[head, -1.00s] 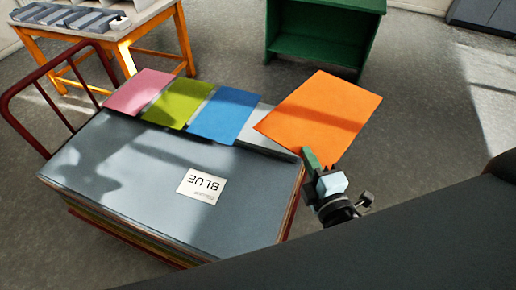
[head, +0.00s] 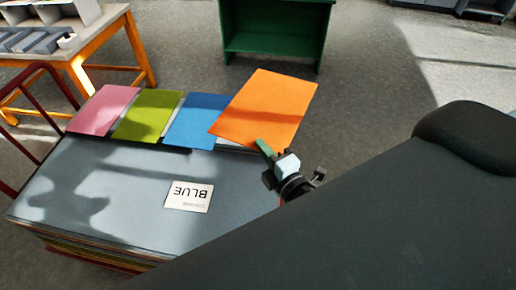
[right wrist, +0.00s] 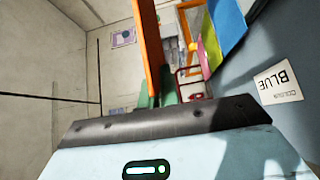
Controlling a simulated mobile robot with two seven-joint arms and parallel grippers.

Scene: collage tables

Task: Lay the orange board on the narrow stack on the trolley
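My right gripper (head: 265,147) is shut on the near edge of the orange board (head: 268,108). In the right wrist view the orange board (right wrist: 150,45) stands edge-on between the green fingers (right wrist: 158,92). In the head view the board covers the right end of the narrow stack (head: 229,144), a pale strip along the far side of the trolley, and overlaps the blue board's right edge. I cannot tell whether it touches them. A pink board (head: 103,110), a green board (head: 147,117) and a blue board (head: 197,122) lie in a row there. My left gripper is not in view.
A wide grey stack (head: 120,200) with a white BLUE card (head: 188,196) fills the near part of the trolley. The trolley's red handle (head: 38,112) rises at left. An orange-framed table (head: 108,45) stands back left, a green shelf (head: 275,30) behind. Floor is clear at right.

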